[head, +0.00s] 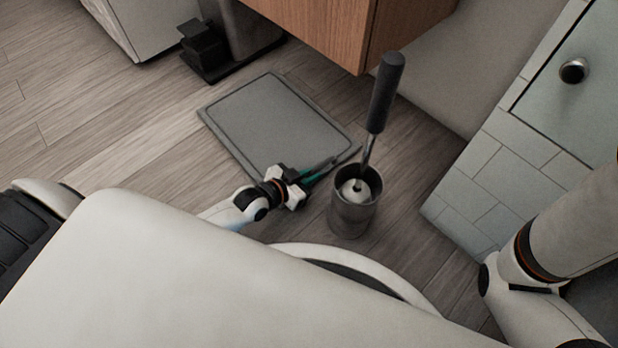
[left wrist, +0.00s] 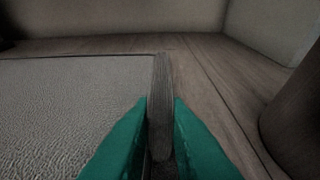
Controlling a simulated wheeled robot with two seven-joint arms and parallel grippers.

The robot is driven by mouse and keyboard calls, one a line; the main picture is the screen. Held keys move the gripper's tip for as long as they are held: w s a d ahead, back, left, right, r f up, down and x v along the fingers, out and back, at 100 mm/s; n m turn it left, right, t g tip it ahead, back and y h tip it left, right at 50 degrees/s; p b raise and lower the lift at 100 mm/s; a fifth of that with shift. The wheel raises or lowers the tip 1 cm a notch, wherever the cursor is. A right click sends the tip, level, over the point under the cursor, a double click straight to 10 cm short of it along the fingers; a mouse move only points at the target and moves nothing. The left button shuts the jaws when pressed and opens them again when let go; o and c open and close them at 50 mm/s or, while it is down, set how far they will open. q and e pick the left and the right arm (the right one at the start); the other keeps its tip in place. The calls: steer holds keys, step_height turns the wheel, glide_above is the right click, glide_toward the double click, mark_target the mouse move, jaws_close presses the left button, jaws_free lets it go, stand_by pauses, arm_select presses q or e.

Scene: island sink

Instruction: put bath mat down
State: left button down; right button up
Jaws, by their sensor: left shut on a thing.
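The grey rectangular bath mat (head: 278,115) lies flat, or very nearly flat, at the wood floor in the head view. In the left wrist view its textured surface (left wrist: 70,105) fills the left side. My left gripper (head: 318,171) is at the mat's near right corner. Its green fingers (left wrist: 160,130) are shut on the mat's edge, which stands between them. Whether the mat touches the floor all along cannot be told. My right arm shows at the right of the head view, but its gripper is out of view.
A metal toilet brush holder (head: 352,212) with a dark-handled brush (head: 385,92) stands just right of my left gripper. A pedal bin (head: 238,35) is behind the mat. A wooden cabinet (head: 335,28) overhangs behind. Floor (head: 90,125) is clear at left.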

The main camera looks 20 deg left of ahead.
arm_select(q)
steer(key=c, duration=1.4)
jaws_free()
steer(key=shift+r, duration=0.1)
steer(key=p+v, duration=0.7)
steer(key=v, duration=0.4)
steer(key=shift+s+a+r+p, duration=0.15)
steer(key=shift+s+p, duration=0.05)
steer(key=shift+p, duration=0.2)
steer(key=shift+s, duration=0.2)
steer(key=shift+a, duration=0.1)
steer(key=shift+s, duration=0.15)
